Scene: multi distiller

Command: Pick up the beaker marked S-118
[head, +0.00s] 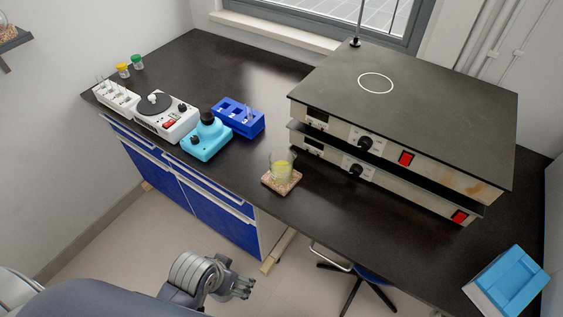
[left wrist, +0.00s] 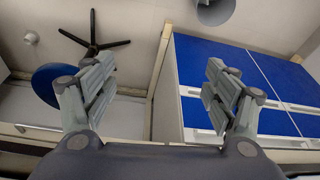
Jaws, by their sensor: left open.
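A glass beaker (head: 281,166) with yellow liquid stands upright on a brownish square pad (head: 283,188) near the front edge of the black bench. Its marking is too small to read. My left gripper (head: 244,288) is below and in front of the bench in the head view, well apart from the beaker. In the left wrist view my left gripper (left wrist: 155,92) is open, with nothing between its fingers. The beaker is not in the left wrist view. My right gripper is not in view.
Two stacked hotplates (head: 400,105) stand right of the beaker. A blue rack (head: 238,117), a turquoise device (head: 206,137) and a white device (head: 166,118) stand to its left. A blue box (head: 510,280) is at lower right. A stool (left wrist: 55,85) and blue cabinet (left wrist: 230,65) lie below the bench.

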